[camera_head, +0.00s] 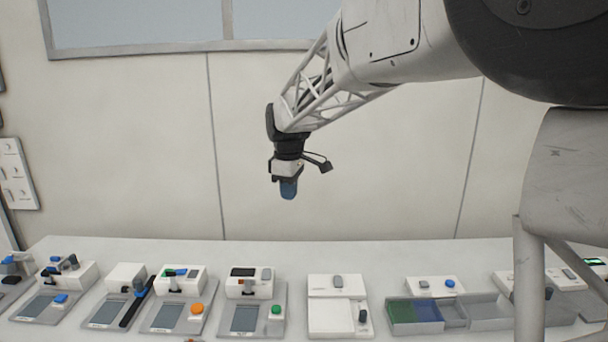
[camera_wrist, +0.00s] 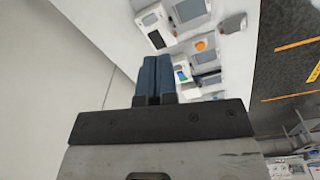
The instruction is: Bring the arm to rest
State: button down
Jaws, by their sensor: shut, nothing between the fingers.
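My gripper (camera_head: 288,188) hangs at the end of my arm in the head view, pointing down in mid-air in front of the pale wall. It is well above the white bench (camera_head: 300,255) and touches nothing. In the wrist view its two blue fingers (camera_wrist: 153,75) lie side by side, shut, with nothing held.
Several small devices with grey plates line the bench, including one with an orange button (camera_head: 197,308) and one with a green button (camera_head: 276,310). A tray with green and blue compartments (camera_head: 462,322) stands at the right. The air around the gripper is free.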

jog(key=s+d+m+t, duration=0.1)
jog(key=s+d+m, duration=0.3)
jog(key=s+d, duration=0.55)
jog(key=s+d+m, duration=0.4)
jog(key=s+d, duration=0.2)
jog(key=s, duration=0.6)
jog(key=s+d+f+m, duration=0.3)
jog(key=s+f, duration=0.1)
jog(key=s, duration=0.6)
jog(key=s+d+f+m+t, duration=0.1)
jog(key=s+d+f+m, duration=0.2)
jog(key=s, duration=0.7)
jog(key=shift+d+f+m, duration=0.4)
jog(key=shift+d+f, duration=0.15)
jog(key=shift+f, duration=0.1)
